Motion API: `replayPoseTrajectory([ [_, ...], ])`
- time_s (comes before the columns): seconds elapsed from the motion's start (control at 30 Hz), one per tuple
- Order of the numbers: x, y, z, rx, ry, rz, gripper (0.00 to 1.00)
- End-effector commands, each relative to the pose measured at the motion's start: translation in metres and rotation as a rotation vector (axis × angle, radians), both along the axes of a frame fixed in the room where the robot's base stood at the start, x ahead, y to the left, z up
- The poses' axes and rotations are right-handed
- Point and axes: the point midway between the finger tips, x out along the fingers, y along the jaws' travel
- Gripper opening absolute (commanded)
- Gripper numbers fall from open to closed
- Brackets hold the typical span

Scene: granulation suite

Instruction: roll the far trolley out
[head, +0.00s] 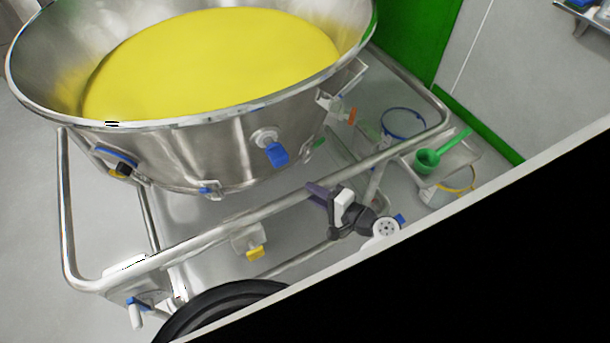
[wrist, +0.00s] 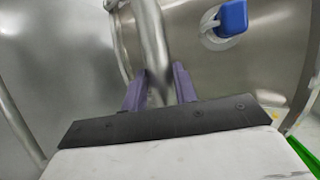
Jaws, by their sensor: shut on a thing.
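A steel trolley (head: 215,238) with a tubular rail frame carries a wide steel bowl (head: 200,150) filled with yellow material. It is the only trolley in the head view. My gripper (head: 318,193) has purple fingers and is at the front rail, right of its middle. In the wrist view my gripper (wrist: 158,88) has one finger on each side of the steel rail (wrist: 152,40), shut on it. The bowl wall (wrist: 195,70) stands close behind, with a blue-handled fitting (wrist: 232,18). The fingertips' contact is partly hidden.
A green scoop (head: 428,158) lies on a tray at the right, near a blue ring (head: 403,123). A green wall panel (head: 415,35) stands behind the trolley. A black wheel (head: 220,305) is at the bottom. Pale floor (head: 25,220) shows clear at left.

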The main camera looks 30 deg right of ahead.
Motion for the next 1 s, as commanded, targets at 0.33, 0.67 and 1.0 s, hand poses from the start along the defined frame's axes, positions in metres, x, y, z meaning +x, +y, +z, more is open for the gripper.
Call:
replayPoseTrajectory([
  [0.33, -0.021, 0.002, -0.006, 0.002, 0.012, 0.004, 0.0],
  [0.67, -0.023, 0.005, -0.007, 0.003, 0.014, 0.014, 0.0],
  [1.0, -0.022, 0.003, -0.004, 0.0, 0.008, 0.008, 0.5],
])
